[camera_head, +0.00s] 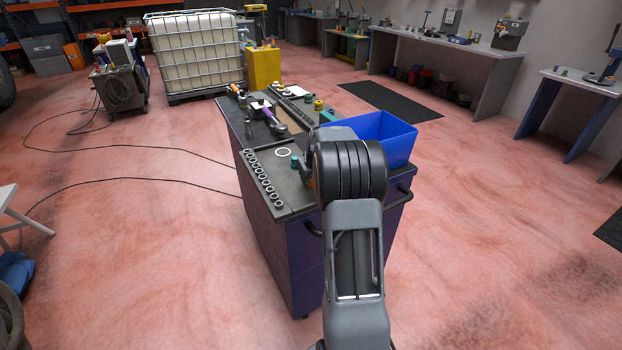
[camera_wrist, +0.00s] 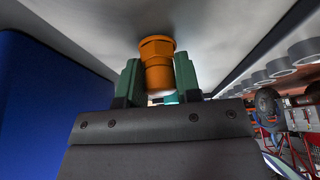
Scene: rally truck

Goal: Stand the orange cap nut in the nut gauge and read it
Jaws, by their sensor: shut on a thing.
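The orange cap nut (camera_wrist: 157,50) is held between the teal fingers of my gripper (camera_wrist: 157,72) in the wrist view. Its far end is close to a grey surface (camera_wrist: 215,25); I cannot tell whether it touches. In the head view my arm hides most of the gripper and nut, over the near end of the cart top. I cannot pick out the nut gauge for certain in either view.
A blue bin (camera_head: 372,135) stands close on the right of my wrist, also in the wrist view (camera_wrist: 45,80). A row of metal rings (camera_head: 263,178) lines the cart's left edge. A white ring (camera_head: 283,152) and tools (camera_head: 267,116) lie farther back.

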